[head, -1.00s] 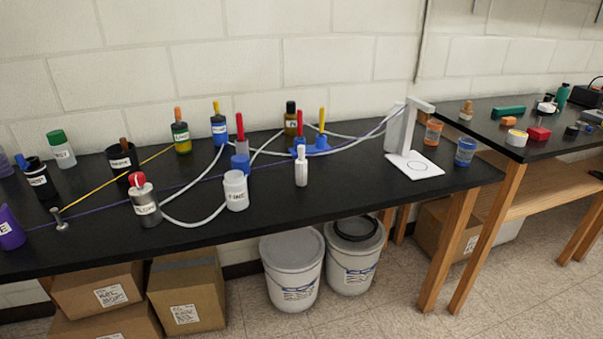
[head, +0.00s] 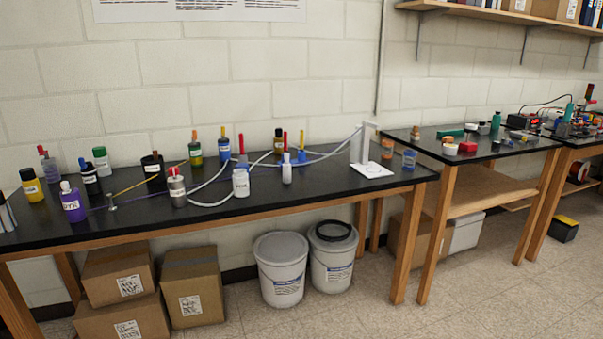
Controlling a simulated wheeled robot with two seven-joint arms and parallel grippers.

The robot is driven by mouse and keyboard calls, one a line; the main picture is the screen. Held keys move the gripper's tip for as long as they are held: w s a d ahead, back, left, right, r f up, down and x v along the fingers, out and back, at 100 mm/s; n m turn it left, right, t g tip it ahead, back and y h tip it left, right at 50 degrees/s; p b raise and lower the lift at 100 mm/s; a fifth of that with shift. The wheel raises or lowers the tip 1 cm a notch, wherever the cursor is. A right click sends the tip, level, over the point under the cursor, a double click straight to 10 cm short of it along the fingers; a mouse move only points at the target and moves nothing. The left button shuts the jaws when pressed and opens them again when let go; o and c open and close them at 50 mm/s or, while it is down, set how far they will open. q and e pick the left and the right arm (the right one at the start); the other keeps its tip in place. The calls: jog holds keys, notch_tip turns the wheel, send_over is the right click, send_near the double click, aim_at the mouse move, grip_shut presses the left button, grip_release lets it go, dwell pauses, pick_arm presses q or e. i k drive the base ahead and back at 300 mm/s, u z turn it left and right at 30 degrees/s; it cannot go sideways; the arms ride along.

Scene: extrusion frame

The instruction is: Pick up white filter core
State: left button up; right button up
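No piece is clearly marked as the white filter core. A slim white upright piece with a narrower top (head: 287,169) stands on the long black bench (head: 300,197) in the head view; I cannot tell if it is the core. A wider white labelled jar (head: 241,182) stands to its left. A small white round piece with a yellowish top (head: 450,149) sits on the second black table to the right. Neither of my grippers is in view.
A white stand (head: 361,146) with a flat white base is at the bench's right end. Pale tubing (head: 211,201) runs among several bottles. Two white buckets (head: 281,268) and cardboard boxes (head: 194,285) are under the bench. Open floor (head: 450,310) lies at the lower right.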

aim_at(286, 167)
jog(key=z, duration=0.75)
jog(key=i, duration=1)
jog(key=z, duration=0.45)
jog(key=i, duration=1.05)
jog(key=u, duration=0.55)
